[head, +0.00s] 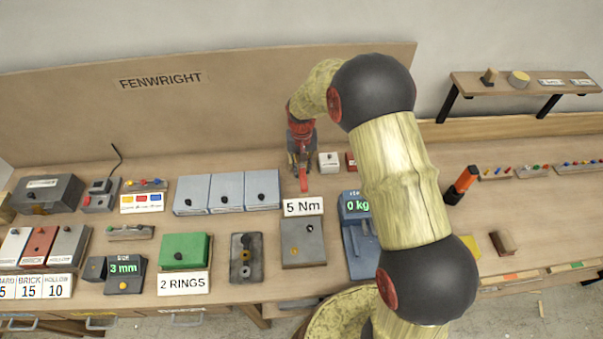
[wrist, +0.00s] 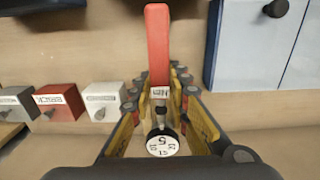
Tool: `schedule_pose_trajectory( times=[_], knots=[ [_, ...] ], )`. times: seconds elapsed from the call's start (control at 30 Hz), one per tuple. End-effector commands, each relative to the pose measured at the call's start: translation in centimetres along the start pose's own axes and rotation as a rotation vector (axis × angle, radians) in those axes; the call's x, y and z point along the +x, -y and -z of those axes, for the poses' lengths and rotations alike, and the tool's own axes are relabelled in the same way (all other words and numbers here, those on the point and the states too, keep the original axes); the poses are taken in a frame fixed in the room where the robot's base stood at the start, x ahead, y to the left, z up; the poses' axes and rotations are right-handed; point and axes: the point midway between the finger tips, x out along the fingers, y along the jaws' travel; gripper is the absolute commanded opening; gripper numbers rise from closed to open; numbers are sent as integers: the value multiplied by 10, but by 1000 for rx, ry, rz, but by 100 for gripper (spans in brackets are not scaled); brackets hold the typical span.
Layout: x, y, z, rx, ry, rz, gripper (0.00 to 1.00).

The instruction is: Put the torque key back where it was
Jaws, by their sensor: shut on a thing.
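The torque key, with a red handle (wrist: 158,48) and a round white dial (wrist: 162,145) with numbers, is between the fingers of my gripper (wrist: 160,88) in the wrist view. In the head view my gripper (head: 299,160) points down over the back of the bench, and the red handle (head: 304,182) sticks out towards the front. The key seems to be above the bench top. A grey block (head: 303,243) with a "5 Nm" sign (head: 303,206) stands in front of it. Whether the key touches anything is hard to tell.
Blue cases (head: 227,191) stand left of my gripper. Small white (head: 329,161) and red (head: 350,160) boxes stand close on its right. A scale reading "0 kg" (head: 362,251) is partly behind my arm. An orange and black tool (head: 461,185) stands farther right. A tall backboard (head: 230,105) rises behind.

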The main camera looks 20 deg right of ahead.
Motion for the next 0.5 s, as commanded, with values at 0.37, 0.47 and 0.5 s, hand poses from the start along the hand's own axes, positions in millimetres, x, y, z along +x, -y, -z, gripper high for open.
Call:
schedule_pose_trajectory(
  times=[0.37,0.47,0.5],
  knots=[
    [36,2,6,0,-2,0,0],
    [36,2,6,0,-3,1,0],
    [36,2,6,0,-3,1,0]
  ],
)
